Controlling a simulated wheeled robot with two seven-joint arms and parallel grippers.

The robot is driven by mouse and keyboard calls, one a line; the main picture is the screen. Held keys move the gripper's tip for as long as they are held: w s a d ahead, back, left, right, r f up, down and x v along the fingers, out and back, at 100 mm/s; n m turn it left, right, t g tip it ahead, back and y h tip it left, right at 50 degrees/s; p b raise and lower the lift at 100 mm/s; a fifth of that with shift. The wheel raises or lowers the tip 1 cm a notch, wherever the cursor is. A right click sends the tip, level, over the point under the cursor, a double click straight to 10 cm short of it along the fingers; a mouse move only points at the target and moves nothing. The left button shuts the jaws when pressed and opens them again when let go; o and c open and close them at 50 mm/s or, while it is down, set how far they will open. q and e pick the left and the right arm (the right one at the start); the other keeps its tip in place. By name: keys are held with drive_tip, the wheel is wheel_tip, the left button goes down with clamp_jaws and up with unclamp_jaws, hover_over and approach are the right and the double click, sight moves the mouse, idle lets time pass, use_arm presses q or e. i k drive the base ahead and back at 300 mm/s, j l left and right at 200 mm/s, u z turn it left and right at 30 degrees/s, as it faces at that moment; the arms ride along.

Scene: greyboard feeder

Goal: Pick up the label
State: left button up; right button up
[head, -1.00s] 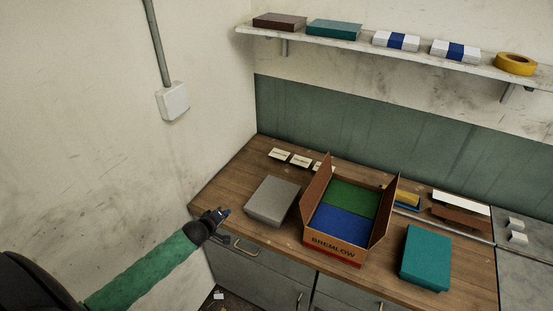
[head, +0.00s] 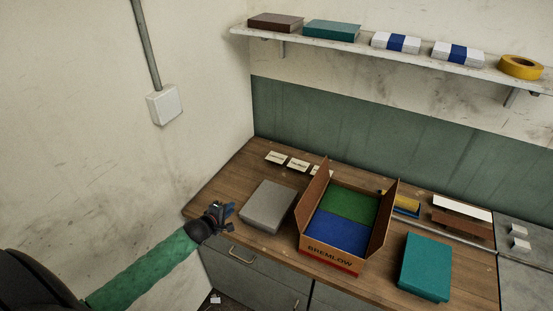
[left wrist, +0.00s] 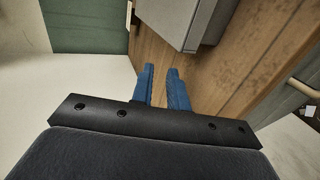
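Three small white labels with dark print lie in a row at the back left of the wooden counter: a left label (head: 276,157), a middle label (head: 298,165) and a right label (head: 316,170). The right label is partly hidden behind the open carton's flap. My left gripper (head: 229,209) is over the counter's front left edge, left of the grey box and well short of the labels. In the left wrist view its blue fingers (left wrist: 160,70) are a little apart with nothing between them. No label shows in that view. My right gripper is not in view.
A closed grey box (head: 268,206) stands between my left gripper and the carton (head: 330,257) marked BREMLOW, which holds green and blue items. A teal box (head: 425,266) lies to the right. A loaded shelf (head: 350,49) hangs above. The counter's left strip is clear.

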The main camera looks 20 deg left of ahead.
sight(275, 157)
drive_tip(key=i+l, duration=0.1)
drive_tip(key=i, duration=0.75)
